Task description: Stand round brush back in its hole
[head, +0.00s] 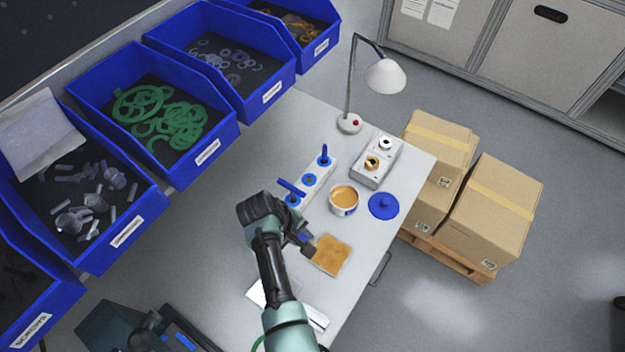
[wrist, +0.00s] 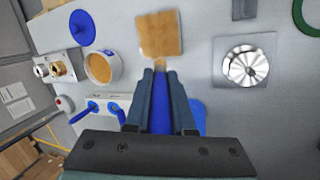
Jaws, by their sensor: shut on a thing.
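My gripper (head: 306,246) is over the bench, just left of a tan pad. In the wrist view my gripper (wrist: 160,76) is shut on a blue-handled brush (wrist: 161,104), whose tan tip shows just past the fingertips, near the pad. The white brush rack (head: 301,190) is behind my gripper in the head view, and it also shows at left in the wrist view (wrist: 98,122). One blue brush (head: 324,153) stands upright at its far end. Another blue handle (head: 289,187) leans at the near end.
A tub of tan paste (head: 344,198), a blue lid (head: 383,206) and a grey block with fittings (head: 376,165) stand right of the rack. The tan pad (head: 331,256) lies beside my gripper. A lamp (head: 385,76) and blue bins (head: 150,105) border the bench.

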